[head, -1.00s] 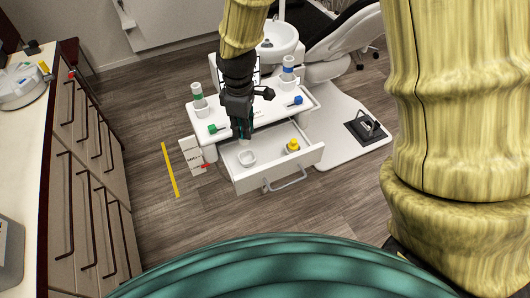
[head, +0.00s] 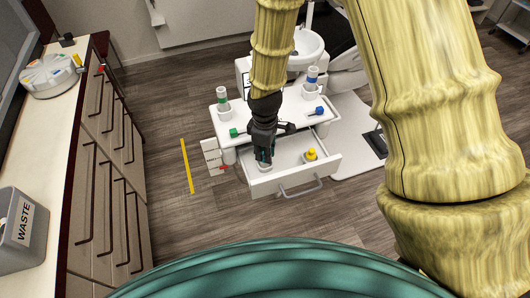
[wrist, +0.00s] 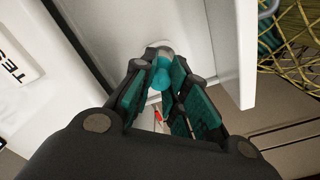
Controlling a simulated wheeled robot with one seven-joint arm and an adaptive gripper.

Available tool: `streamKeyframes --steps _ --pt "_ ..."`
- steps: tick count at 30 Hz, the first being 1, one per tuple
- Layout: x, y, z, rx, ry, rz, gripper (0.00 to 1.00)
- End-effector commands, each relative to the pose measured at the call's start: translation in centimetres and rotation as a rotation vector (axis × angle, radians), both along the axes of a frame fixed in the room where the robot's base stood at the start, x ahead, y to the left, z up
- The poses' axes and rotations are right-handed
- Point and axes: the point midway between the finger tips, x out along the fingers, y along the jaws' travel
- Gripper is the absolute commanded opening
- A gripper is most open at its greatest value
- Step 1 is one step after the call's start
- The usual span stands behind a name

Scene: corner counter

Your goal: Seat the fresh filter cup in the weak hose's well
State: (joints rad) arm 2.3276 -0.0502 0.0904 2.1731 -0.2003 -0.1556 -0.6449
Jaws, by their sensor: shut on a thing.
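My gripper (head: 264,156) reaches down into the open white drawer (head: 292,179), at its left side. It is shut on a pale cup (head: 265,167), mostly hidden by the fingers. In the wrist view, the teal-padded fingers (wrist: 165,85) close around a rounded, pale piece (wrist: 166,52) low in the drawer. A yellow cup (head: 310,155) stands apart in the drawer's right part. On the white top above are two white wells with upright tubes: a green-banded tube (head: 222,96) at left and a blue-banded one (head: 312,76) at right. I cannot tell which hose is weak.
A green clip-like piece (head: 234,132) and a blue one (head: 319,110) lie on the top. A labelled white panel (head: 213,158) stands left of the drawer. A counter (head: 62,135) with a grey waste bin (head: 17,230) runs along the left.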

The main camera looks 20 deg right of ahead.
Motion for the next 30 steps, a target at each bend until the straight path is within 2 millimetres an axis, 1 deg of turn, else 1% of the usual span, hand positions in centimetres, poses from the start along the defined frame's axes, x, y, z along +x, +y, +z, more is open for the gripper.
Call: streamKeyframes --steps 5,18,19,21,22,30 --pt "0.0 0.0 -1.0 0.0 0.0 0.0 0.0" --pt "0.0 0.0 -1.4 0.0 0.0 0.0 0.0" --pt "0.0 0.0 -1.4 0.0 0.0 0.0 0.2" --pt "0.0 0.0 -1.3 0.0 0.0 0.0 0.33" --pt "0.0 0.0 -1.4 0.0 0.0 0.0 0.37" --pt "0.0 0.0 -1.3 0.0 0.0 0.0 0.37"
